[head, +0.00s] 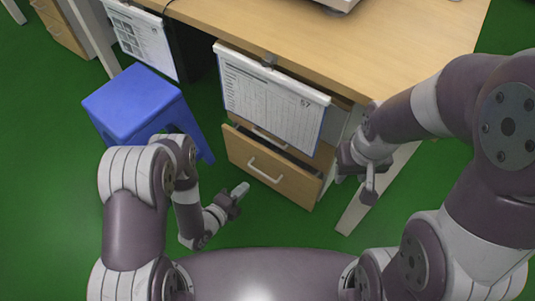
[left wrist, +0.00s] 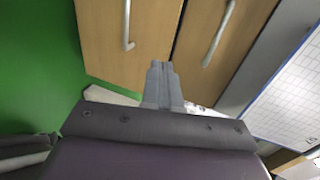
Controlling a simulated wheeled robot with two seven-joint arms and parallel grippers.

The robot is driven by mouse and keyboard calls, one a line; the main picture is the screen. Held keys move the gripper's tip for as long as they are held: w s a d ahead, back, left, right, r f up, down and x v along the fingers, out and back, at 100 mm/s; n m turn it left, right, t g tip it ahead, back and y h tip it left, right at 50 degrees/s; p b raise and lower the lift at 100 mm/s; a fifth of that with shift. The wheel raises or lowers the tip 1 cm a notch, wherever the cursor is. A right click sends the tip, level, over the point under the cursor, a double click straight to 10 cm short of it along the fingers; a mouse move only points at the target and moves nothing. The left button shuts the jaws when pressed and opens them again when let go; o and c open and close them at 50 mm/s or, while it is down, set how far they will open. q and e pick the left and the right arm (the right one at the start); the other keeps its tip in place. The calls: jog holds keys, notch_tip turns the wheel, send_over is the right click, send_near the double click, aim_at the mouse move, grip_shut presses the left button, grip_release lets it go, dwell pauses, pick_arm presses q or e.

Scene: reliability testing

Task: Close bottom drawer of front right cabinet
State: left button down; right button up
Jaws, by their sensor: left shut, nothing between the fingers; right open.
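The front right cabinet stands under the wooden desk. Its bottom drawer (head: 285,182) is pulled part way out, with a dark gap behind the top of its wooden front and a white bar handle (head: 265,170). In the left wrist view the bottom drawer (left wrist: 105,45) is the left of two fronts. My left gripper (head: 241,189) is shut and empty, low in front of the drawer's left side; its fingers (left wrist: 162,78) appear over the drawer fronts. Contact cannot be told. My right gripper (head: 360,175) is open, to the right of the drawer near the desk leg.
A paper sheet (head: 270,105) hangs over the upper drawers. A blue stool (head: 130,98) stands left of the cabinet. The desk top (head: 400,45) overhangs the cabinet, and a pale desk leg (head: 375,200) stands at its right. Green floor lies open in front.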

pick_arm(q)
jog(key=b, duration=0.6)
send_near(273, 155)
jog(key=w+d+f, duration=0.1)
jog(key=w+f, duration=0.1)
jog(key=w+d+f, duration=0.2)
jog(key=shift+w+d+r, duration=0.15)
jog(key=shift+w, duration=0.1)
jog(key=w+d+b, duration=0.1)
jog(key=w+d, duration=0.1)
jog(key=w, duration=0.1)
jog(key=shift+w+d+b, duration=0.25)
jog(key=shift+d+b, duration=0.05)
jog(key=shift+b, duration=0.05)
jog(key=shift+w+r, duration=0.15)
jog(key=shift+w, duration=0.05)
